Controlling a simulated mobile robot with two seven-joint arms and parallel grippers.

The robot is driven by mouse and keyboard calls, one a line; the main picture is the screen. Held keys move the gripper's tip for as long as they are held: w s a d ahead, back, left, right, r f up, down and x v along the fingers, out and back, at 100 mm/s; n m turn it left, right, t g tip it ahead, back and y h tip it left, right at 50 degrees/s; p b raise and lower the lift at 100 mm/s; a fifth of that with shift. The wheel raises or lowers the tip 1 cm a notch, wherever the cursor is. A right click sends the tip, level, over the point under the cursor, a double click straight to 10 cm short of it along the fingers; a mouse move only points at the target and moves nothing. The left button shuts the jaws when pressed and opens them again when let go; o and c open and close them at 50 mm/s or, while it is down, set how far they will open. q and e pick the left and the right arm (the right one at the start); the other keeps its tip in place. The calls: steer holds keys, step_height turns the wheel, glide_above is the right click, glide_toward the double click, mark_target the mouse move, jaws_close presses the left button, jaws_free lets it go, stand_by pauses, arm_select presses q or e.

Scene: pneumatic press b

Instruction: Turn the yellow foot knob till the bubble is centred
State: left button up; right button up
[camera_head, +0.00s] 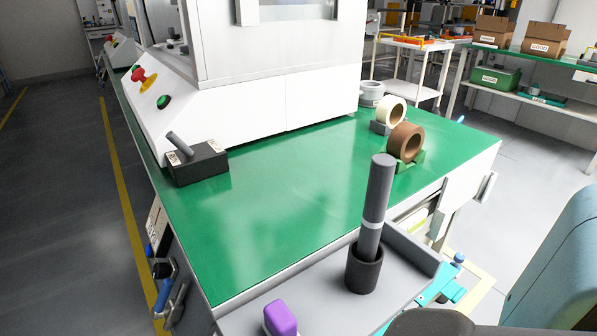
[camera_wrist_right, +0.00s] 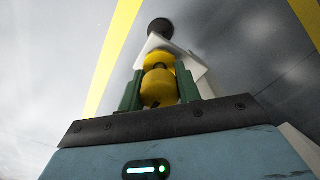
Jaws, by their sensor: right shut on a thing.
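The yellow foot knob (camera_wrist_right: 158,90) shows in the right wrist view, below a pale bracket and a dark round foot. My right gripper (camera_wrist_right: 159,84) has its two green fingers on either side of the knob and is shut on it. The fingers hide part of the knob's sides. I cannot make out the bubble in either view. The knob and the right fingers are not clearly visible in the head view. My left gripper is in neither view.
A green bench top (camera_head: 290,205) carries a white machine (camera_head: 270,105), a black box with a lever (camera_head: 200,165) and tape rolls (camera_head: 405,142). A grey tray (camera_head: 320,290) at its front holds a dark cylinder (camera_head: 375,200) in a cup and a purple block (camera_head: 281,318).

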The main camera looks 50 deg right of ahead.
steer(key=shift+r+n+p, duration=0.1)
steer(key=shift+n+p, duration=0.35)
steer(key=shift+n, duration=0.25)
steer(key=n+p, duration=0.2)
steer(key=n, duration=0.2)
steer(key=n+p, duration=0.1)
steer(key=n, duration=0.2)
steer(key=shift+n+p, duration=0.35)
steer(key=shift+n, duration=1.35)
steer(key=o, duration=1)
steer(key=shift+c, duration=0.2)
